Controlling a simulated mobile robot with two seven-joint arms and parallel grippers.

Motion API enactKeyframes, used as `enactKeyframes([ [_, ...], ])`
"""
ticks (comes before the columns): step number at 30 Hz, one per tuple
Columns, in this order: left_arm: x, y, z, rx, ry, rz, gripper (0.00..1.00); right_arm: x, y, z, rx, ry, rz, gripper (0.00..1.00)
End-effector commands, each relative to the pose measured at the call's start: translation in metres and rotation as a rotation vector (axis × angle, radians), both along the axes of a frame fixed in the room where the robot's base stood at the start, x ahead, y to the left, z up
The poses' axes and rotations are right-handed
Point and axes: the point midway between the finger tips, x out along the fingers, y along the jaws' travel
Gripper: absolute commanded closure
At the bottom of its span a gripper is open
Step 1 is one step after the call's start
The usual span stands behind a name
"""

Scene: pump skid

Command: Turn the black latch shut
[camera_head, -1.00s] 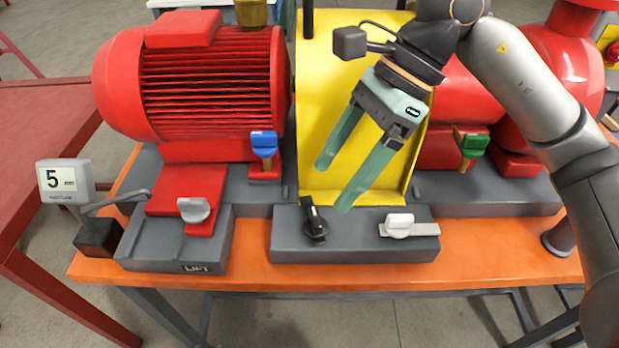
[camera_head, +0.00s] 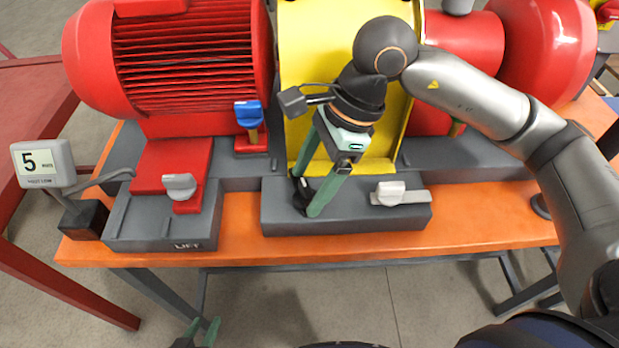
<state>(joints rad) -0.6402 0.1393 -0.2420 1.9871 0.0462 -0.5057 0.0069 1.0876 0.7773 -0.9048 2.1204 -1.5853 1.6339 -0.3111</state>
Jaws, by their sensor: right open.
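The black latch (camera_head: 300,199) sits on the left part of the dark grey block (camera_head: 350,213) in front of the yellow guard. It is partly hidden by my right gripper (camera_head: 305,196). That gripper points down at the latch with its green fingers apart, one on each side of it as seen here. I cannot tell whether the fingers touch it. My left gripper (camera_head: 202,332) shows only as green fingertips at the bottom edge, away from the bench. Its fingertips look apart.
A white latch (camera_head: 391,194) sits right of the black one on the same block. A grey knob (camera_head: 180,187) is on the left block, and a blue-handled valve (camera_head: 249,115) stands behind. A display reading 5 (camera_head: 44,163) stands at the far left. The orange bench front (camera_head: 480,236) is clear.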

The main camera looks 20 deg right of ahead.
Motion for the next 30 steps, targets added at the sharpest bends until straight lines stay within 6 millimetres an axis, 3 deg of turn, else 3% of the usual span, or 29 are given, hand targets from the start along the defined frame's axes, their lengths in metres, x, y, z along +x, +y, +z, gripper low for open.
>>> enactKeyframes([
  [10, 0.0020, -0.0004, 0.0018, -0.001, -0.006, 0.000, 0.61, 0.0000, 0.0015, -0.0028, 0.001, -0.001, 0.001, 0.20],
  [30, 0.0026, -0.0001, 0.0023, 0.000, -0.008, 0.000, 0.61, -0.0001, 0.0012, -0.0025, 0.000, 0.000, 0.000, 0.95],
])
